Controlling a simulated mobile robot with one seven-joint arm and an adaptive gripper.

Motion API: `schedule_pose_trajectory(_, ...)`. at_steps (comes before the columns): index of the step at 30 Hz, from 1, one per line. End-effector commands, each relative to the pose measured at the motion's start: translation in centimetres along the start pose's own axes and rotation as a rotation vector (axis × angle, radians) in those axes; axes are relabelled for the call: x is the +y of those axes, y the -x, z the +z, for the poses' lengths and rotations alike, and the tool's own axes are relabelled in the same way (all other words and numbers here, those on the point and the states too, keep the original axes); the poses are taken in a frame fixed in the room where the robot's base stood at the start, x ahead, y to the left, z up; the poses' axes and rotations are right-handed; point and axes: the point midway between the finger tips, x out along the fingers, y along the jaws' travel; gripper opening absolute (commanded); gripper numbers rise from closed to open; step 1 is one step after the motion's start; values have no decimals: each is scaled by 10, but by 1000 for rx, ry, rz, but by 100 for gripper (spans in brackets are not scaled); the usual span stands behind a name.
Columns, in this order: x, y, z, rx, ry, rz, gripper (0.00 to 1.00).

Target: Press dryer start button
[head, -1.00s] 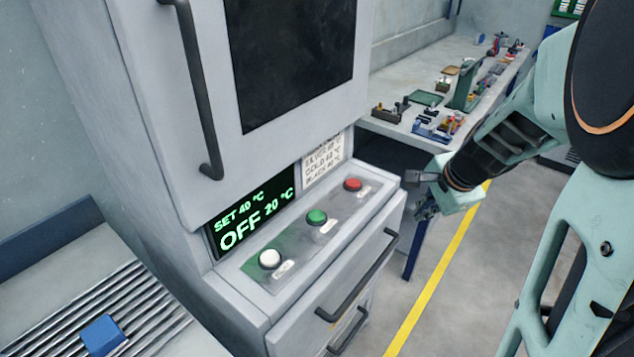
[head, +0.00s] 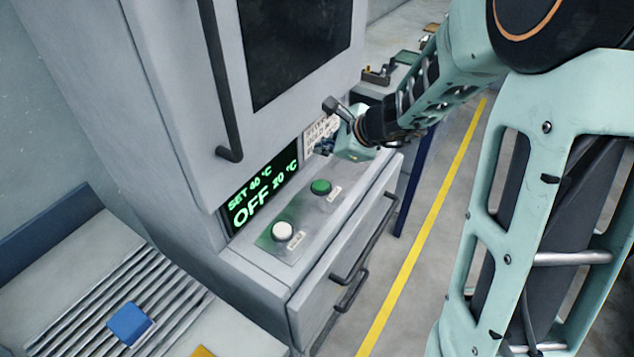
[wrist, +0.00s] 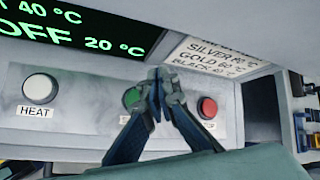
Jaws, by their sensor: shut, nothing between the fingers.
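The dryer's control ledge has a green button (head: 320,187), partly covered by a finger in the wrist view (wrist: 131,98), its label mostly hidden. A white button (head: 282,231) labelled HEAT shows at the left in the wrist view (wrist: 40,88). A red button (wrist: 207,108) is to the right, hidden behind my gripper in the head view. My gripper (head: 325,146) is shut and empty above the panel's far end; in the wrist view its fingertips (wrist: 160,76) appear between green and red. I see no contact with a button. The display (head: 264,194) reads SET 40 °C, OFF, 20 °C.
The dryer door handle (head: 222,85) sticks out above the display. Drawer handles (head: 365,240) protrude below the ledge. A roller rack (head: 75,310) with a blue block (head: 130,324) is at the lower left. Open floor with a yellow line (head: 425,235) lies to the right.

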Motion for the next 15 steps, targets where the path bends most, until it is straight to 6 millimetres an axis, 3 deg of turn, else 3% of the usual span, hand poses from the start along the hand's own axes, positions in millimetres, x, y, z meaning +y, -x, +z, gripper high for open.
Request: schedule_pose_trajectory(15,6,-8,-6,1,1,1,0)
